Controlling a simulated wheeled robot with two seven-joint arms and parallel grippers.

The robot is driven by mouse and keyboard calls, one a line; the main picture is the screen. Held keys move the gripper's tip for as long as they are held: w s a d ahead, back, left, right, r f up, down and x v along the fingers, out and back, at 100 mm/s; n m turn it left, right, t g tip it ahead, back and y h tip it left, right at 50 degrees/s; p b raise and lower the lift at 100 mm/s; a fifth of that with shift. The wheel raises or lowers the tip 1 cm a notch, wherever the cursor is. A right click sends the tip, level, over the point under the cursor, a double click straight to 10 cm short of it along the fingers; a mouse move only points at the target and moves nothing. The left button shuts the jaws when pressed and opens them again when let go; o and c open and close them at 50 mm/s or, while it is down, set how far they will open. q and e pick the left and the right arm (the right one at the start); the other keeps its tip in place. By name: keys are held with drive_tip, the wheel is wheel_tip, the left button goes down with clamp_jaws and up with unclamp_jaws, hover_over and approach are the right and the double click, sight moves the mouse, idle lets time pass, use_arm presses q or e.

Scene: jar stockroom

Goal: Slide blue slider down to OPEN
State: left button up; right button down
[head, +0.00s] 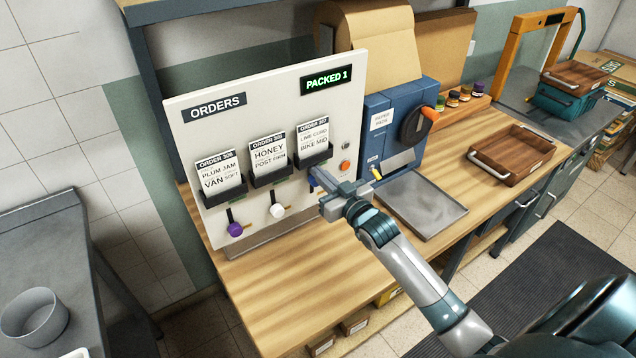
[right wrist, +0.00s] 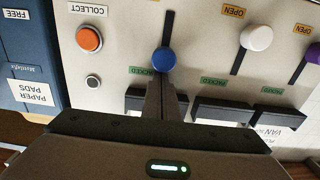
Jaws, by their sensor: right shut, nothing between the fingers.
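The blue slider knob (right wrist: 163,60) sits at the PACKED end of its dark vertical slot on the white orders panel (head: 190,120). Its slot runs clear below it, towards the top of the upside-down right wrist view. In the head view a small part of the blue knob (head: 311,181) shows beside my right gripper (head: 322,189), which hides the rest. In the right wrist view my right gripper (right wrist: 166,80) is shut and empty, its tips just above the knob on the card-holder side. I cannot tell whether they touch it. My left gripper is out of view.
The white knob (head: 277,211) and purple knob (head: 235,229) are at their OPEN ends. An orange COLLECT button (right wrist: 89,39) is beside the blue slot. Card holders are above. A grey tray (head: 425,230) and blue paper-pads machine (head: 375,140) stand at the right.

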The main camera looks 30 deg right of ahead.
drive_tip(key=shift+s+p, duration=0.35)
drive_tip(key=shift+f, duration=0.25)
idle(0.5)
drive_tip(key=shift+f+b, duration=0.65)
drive_tip(key=shift+f, duration=0.6)
wheel_tip(320, 180, down, 2)
drive_tip(key=shift+f+b, duration=0.2)
drive_tip(key=shift+b, duration=0.7)
drive_tip(key=shift+r, duration=0.2)
drive_tip(key=shift+r+p, duration=0.4)
drive_tip(key=shift+p, duration=0.25)
